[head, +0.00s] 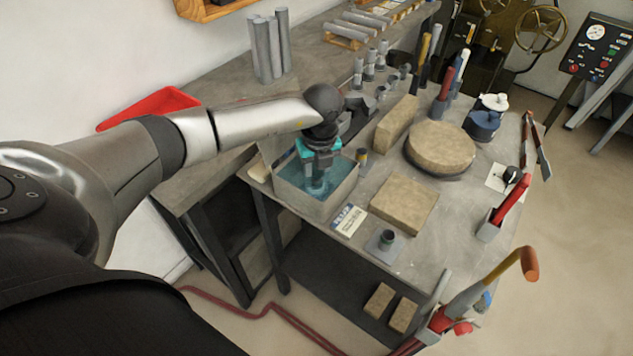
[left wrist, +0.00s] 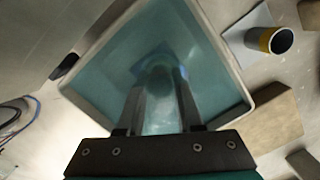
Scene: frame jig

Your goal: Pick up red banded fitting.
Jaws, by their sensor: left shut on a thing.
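My left gripper (head: 318,188) points down into a square, light-walled basin (head: 348,192) of teal liquid at the table's near left corner. In the left wrist view its two fingers (left wrist: 160,84) reach into the basin (left wrist: 240,92), shut on a dim, rounded object (left wrist: 158,66) between the tips. That object is blurred by the liquid, and I see no red band on it. A yellow-banded fitting (head: 362,156) stands beside the basin; it also shows in the left wrist view (left wrist: 276,40). A dark-topped fitting (head: 387,237) stands on a small plate. My right gripper is not in view.
Tan blocks (head: 404,204) and a round tan slab (head: 440,148) take up the middle of the table. Grey cylinders (head: 270,46) stand at the back. A red tray (head: 150,106) lies left, beneath my arm. A red-handled tool (head: 512,198) stands at the right edge.

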